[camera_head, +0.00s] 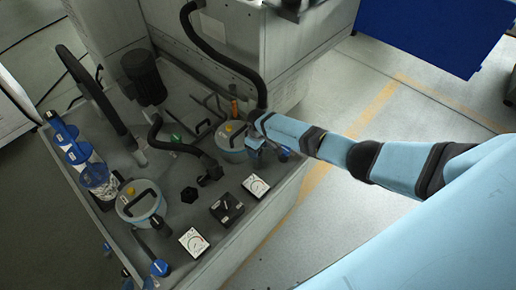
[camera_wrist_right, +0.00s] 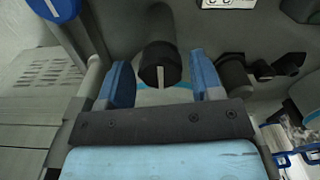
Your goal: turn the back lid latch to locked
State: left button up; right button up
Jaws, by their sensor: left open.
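The back lid (camera_head: 228,152) is a round pale lid with a blue rim, a black bar handle and a yellow knob. In the right wrist view my right gripper (camera_wrist_right: 160,72) is open. Its blue fingers stand on either side of a black latch knob (camera_wrist_right: 160,62) with a white stripe on its end. A blue-edged pale lid shows behind it. I cannot tell whether the fingers touch the knob.
The front lid (camera_head: 140,203) has its own handle. A black hose (camera_head: 178,147), two white dials (camera_head: 255,186) (camera_head: 193,241) and a black box (camera_head: 227,209) share the grey tank top. Blue-capped filters (camera_head: 78,152) line the left edge. Floor right of the tank is clear.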

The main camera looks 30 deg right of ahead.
jog(key=shift+o, duration=0.5)
notch_tip(320, 180, up, 14)
jog(key=shift+a+f, duration=0.1)
jog(key=shift+f, duration=0.1)
dwell(0.4)
jog(key=s+a+f+t+y, duration=0.2)
jog(key=s+a+f, duration=0.25)
jog(key=s, duration=0.25)
jog(key=s+a+f+t+y, duration=0.1)
jog(key=s+a+f+t, duration=0.25)
jog(key=s+a, duration=0.3)
jog(key=s+r+m+t, duration=0.1)
jog(key=s+r+t, duration=0.1)
jog(key=s, duration=0.6)
jog(key=s+r+m+t, duration=0.1)
jog(key=s+r+t, duration=0.2)
jog(key=s, duration=0.5)
jog(key=shift+s+d+r, duration=0.3)
jog(key=shift+s+d, duration=0.05)
jog(key=shift+s, duration=0.05)
